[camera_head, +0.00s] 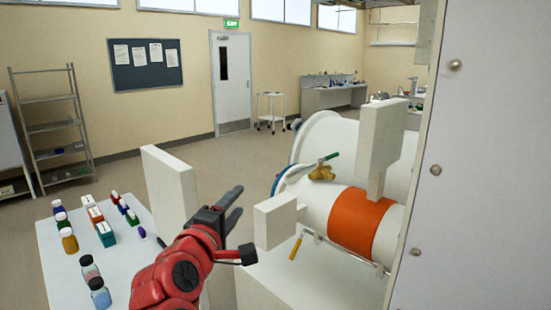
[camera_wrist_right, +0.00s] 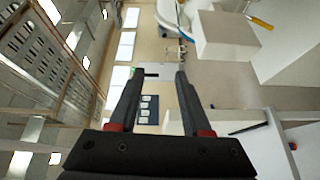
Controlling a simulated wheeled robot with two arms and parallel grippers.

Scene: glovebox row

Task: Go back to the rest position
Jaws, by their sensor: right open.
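My right gripper (camera_head: 237,202) is at the end of the red arm, low and left of centre in the head view. It is raised in the air between a white upright panel (camera_head: 166,185) and a white block (camera_head: 275,222). In the right wrist view its two dark fingers (camera_wrist_right: 158,76) stand apart with nothing between them, so it is open and empty. I see no object held. My left gripper is not in view.
A white table (camera_head: 62,272) at left holds several bottles and small boxes. The glovebox chamber (camera_head: 314,205), with an orange band (camera_head: 362,222) and brass valve (camera_head: 321,172), is close at right, beside a large grey panel (camera_head: 480,170). Open floor (camera_head: 240,155) lies beyond.

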